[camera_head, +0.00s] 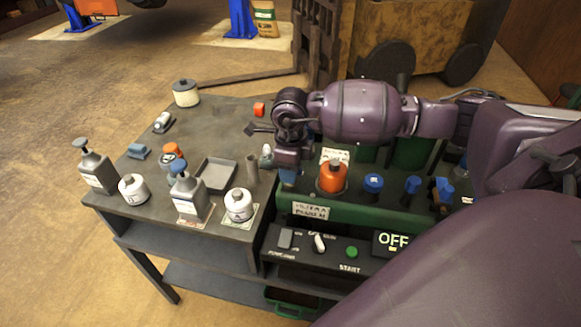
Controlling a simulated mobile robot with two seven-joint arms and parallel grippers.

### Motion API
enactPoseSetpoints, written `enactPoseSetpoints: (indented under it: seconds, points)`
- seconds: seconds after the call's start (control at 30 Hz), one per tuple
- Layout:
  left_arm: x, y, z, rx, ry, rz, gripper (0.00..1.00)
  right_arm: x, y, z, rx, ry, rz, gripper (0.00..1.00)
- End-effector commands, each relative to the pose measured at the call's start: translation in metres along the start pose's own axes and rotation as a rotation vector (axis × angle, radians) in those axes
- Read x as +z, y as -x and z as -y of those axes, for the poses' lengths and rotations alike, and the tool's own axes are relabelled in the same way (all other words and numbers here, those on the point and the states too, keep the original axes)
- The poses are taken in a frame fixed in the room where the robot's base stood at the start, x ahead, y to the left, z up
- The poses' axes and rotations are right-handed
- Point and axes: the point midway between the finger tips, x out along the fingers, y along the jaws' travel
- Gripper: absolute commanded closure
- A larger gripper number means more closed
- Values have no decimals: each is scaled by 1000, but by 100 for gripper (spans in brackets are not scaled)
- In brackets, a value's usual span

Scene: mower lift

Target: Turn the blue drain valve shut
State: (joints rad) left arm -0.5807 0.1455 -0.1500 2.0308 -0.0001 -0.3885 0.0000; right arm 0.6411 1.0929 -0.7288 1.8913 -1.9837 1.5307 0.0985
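My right gripper (288,165) hangs from the arm that comes in from the right and points down at the left end of the green machine (345,218). A small blue part (288,177) shows right under it; this may be the drain valve's handle, mostly covered by the gripper. I cannot tell whether the fingers are closed on it. More blue parts stand on the machine further right: a round blue cap (373,183), a blue handle (413,184) and another blue fitting (444,190). My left gripper is not in view.
An orange canister (333,177) stands close right of the gripper. A control panel (330,247) with a green button and an "OFF" display is in front. The grey bench (150,205) at left holds bottles, white canisters and a shallow tray (216,174).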

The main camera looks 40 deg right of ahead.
Motion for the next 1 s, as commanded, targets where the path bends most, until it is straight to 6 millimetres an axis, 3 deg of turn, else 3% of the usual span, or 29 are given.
enactPoseSetpoints:
  seconds: [0.17,0.7,1.0]
  points:
    - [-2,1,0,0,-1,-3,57,0,9,0,-1,1,1,61]
    - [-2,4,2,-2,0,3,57,0,95,0,-2,1,2,61]
    - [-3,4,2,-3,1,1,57,0,109,0,0,0,1,61]
